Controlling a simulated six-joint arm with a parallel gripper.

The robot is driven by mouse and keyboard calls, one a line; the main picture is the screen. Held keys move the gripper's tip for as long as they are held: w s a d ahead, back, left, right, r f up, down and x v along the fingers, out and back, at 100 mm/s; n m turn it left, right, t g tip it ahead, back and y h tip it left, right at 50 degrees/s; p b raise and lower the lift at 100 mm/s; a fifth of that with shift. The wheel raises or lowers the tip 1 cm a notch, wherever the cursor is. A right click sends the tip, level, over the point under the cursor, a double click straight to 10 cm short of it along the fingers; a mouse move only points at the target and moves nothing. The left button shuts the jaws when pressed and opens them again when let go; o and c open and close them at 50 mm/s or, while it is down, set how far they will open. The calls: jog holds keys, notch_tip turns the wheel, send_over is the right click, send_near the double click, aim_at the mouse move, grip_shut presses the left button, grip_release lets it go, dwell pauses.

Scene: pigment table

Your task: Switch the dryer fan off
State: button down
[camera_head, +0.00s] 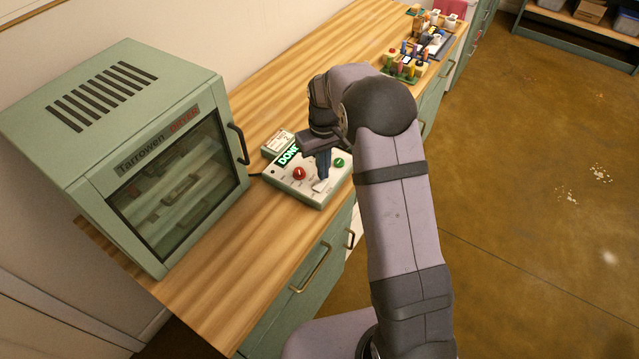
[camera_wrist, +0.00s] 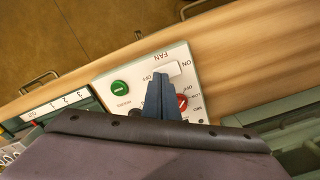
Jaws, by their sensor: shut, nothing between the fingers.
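The dryer control box (camera_head: 312,194) lies on the bench, with a lit "DONE" display (camera_head: 288,155), a red knob (camera_head: 299,173), a green button (camera_head: 339,162) and a white fan switch (camera_head: 320,186). In the wrist view, the fan switch (camera_wrist: 174,69) sits under the label FAN, between ON and OFF. My gripper (camera_head: 323,177) is shut and empty, pointing down over the box. In the wrist view, its blue fingertips (camera_wrist: 158,78) are at the OFF end of the switch. I cannot tell whether they touch it or which way it is set.
The green dryer cabinet (camera_head: 170,120) stands left of the box, door closed. Racks of small pigment bottles (camera_head: 405,65) stand farther along the bench. The bench top (camera_head: 215,262) is clear in front of the cabinet. Drawer handles (camera_head: 312,270) stick out below the bench edge.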

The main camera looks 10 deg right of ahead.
jog(key=shift+s+f+b, duration=0.1)
jog(key=shift+f+b, duration=0.4)
jog(key=shift+f, duration=0.35)
dwell(0.8)
jog(key=shift+r, duration=0.15)
jog(key=shift+r+p, duration=2.85)
jog(key=shift+r, duration=0.55)
